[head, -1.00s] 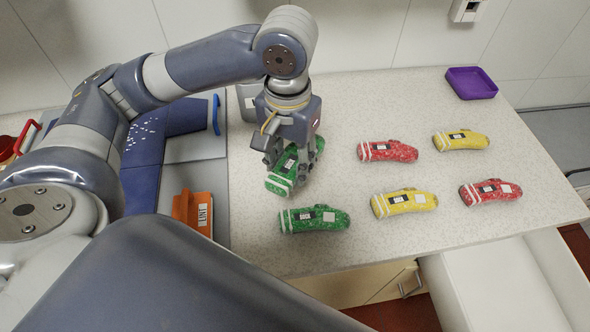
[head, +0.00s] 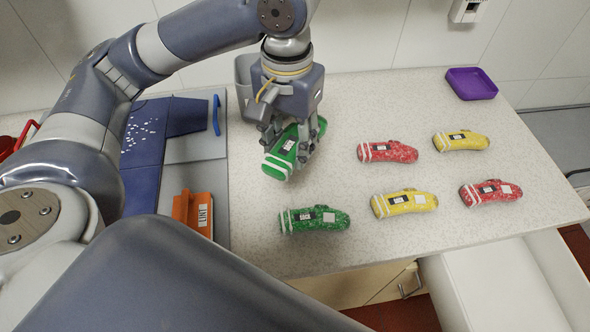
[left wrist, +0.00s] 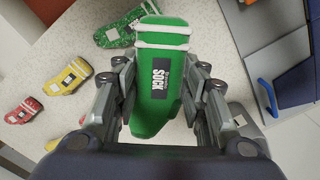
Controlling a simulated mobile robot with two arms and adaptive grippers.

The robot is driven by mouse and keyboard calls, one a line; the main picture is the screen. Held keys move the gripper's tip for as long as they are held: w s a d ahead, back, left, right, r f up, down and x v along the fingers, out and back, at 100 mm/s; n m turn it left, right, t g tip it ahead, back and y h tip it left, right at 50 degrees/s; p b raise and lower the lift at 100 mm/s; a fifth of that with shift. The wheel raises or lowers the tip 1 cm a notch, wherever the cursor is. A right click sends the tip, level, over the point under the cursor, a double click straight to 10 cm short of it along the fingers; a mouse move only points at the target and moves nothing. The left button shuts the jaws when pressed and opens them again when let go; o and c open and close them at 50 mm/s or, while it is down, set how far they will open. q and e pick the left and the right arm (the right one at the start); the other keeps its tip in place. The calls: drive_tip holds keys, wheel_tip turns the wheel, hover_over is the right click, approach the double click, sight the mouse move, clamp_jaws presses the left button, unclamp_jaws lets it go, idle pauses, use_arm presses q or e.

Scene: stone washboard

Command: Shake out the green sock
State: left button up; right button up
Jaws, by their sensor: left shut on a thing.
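My left gripper (head: 296,146) is shut on a green sock (head: 282,158) with white stripes and a label. The sock is held above the counter, its striped end toward the front left. In the left wrist view the gripper (left wrist: 163,100) has its fingers on both sides of the green sock (left wrist: 160,60), and the label reads "SOCK". A second green sock (head: 315,219), speckled, lies flat on the counter in front of the gripper. It also shows in the left wrist view (left wrist: 115,32). My right gripper is not in view.
Red socks (head: 387,151) (head: 490,192) and yellow socks (head: 461,140) (head: 404,203) lie on the counter (head: 400,110) to the right. A purple tray (head: 471,84) stands at the back right. An orange brush-like object (head: 193,212) and blue cloth (head: 143,150) are at the left.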

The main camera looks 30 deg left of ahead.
sight(289, 144)
use_arm(q)
wheel_tip(289, 144, up, 12)
wheel_tip(289, 144, down, 20)
drive_tip(key=shift+f, duration=0.25)
idle(1.4)
idle(0.7)
